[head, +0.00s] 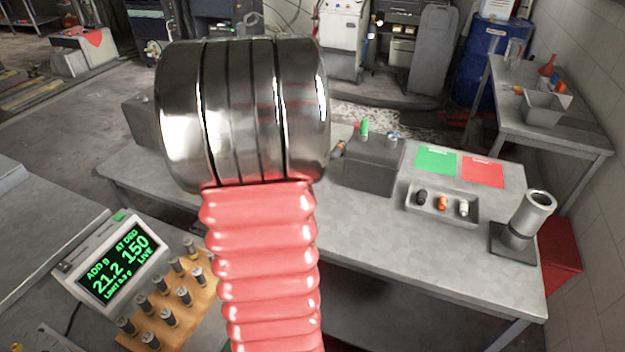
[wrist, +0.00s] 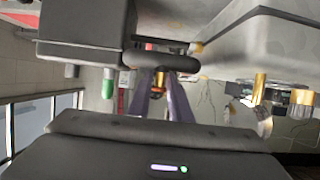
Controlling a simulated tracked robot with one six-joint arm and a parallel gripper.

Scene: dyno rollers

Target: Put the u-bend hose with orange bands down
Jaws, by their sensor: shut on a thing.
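In the wrist view, which looks upside down, my gripper (wrist: 162,80) has two purple fingers closed together. They are shut on the u-bend hose (wrist: 160,60), a dark curved tube with an orange band showing between the fingertips. The hose is close to grey surfaces at the top of that view; I cannot tell whether it touches them. In the head view my red ribbed arm with its metal end covers the middle and hides my gripper.
A grey bench (head: 440,240) carries a dark box (head: 368,168), a green mat (head: 436,161), a red mat (head: 483,171), a small-parts tray (head: 470,215) and a metal cup on a stand (head: 537,205). A lit scale display (head: 122,268) and a rack (head: 192,312) are at lower left.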

